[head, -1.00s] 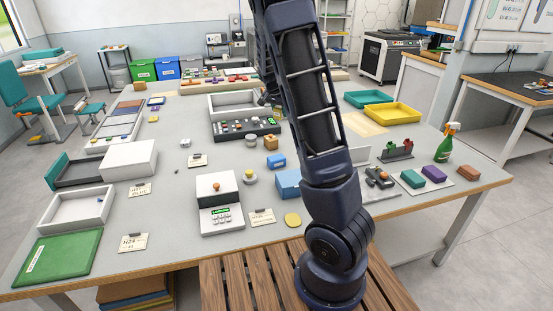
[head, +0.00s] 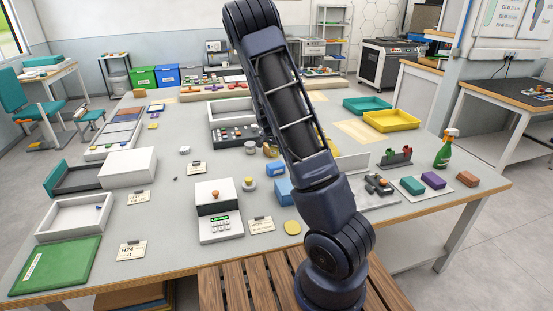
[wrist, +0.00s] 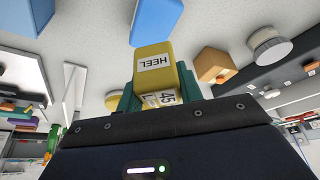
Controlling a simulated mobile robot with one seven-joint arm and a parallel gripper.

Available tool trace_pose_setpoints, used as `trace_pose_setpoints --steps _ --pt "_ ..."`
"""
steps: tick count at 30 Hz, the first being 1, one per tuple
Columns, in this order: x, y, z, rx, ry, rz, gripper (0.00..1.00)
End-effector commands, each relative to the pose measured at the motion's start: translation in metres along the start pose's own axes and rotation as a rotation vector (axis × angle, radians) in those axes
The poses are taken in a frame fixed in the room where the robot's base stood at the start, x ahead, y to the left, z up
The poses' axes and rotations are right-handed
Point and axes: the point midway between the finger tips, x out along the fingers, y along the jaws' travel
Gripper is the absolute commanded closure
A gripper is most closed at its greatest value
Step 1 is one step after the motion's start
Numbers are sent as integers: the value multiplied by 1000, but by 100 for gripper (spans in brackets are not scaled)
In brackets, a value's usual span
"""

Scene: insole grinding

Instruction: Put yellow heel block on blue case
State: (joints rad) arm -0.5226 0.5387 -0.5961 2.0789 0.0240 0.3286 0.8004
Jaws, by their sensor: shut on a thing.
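The yellow heel block (wrist: 155,66), labelled HEEL and 45, is held between the teal fingers of my gripper (wrist: 153,92) in the wrist view, above the table. In the head view my gripper and the block are hidden behind my arm or too unclear to make out. Two blue things stand on the table: a small blue block (head: 275,169) and a larger light-blue box (head: 284,190), partly covered by my arm. The wrist view shows a blue block (wrist: 156,20) just beyond the heel block and another blue box (wrist: 28,18) at upper left. Which is the blue case, I cannot tell.
A white scale (head: 220,226) and a yellow disc (head: 292,227) lie near the front edge. A wooden block (wrist: 215,66) and a round white-topped piece (wrist: 270,47) lie right of the held block. A dark button panel (head: 232,135) is farther back.

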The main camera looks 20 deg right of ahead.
Motion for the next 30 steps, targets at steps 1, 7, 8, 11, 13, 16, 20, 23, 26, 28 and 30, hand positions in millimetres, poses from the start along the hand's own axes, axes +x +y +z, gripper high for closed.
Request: trace_pose_setpoints --steps 1,7,8,11,13,16,20,23,26,28,30 --pt "3 0 1 0 0 1 88" --pt "13 0 5 0 0 0 88" --pt "17 0 7 0 -1 1 88" --pt "29 1 12 0 -1 2 88" --pt "39 1 16 0 -1 3 88" --pt "45 0 19 0 0 0 88" --pt "45 0 19 0 0 -1 88" --pt "45 0 19 0 0 -1 88" --pt "47 0 20 0 0 0 88" --pt "48 0 20 0 0 -1 60" --pt "48 0 20 0 0 -1 46"
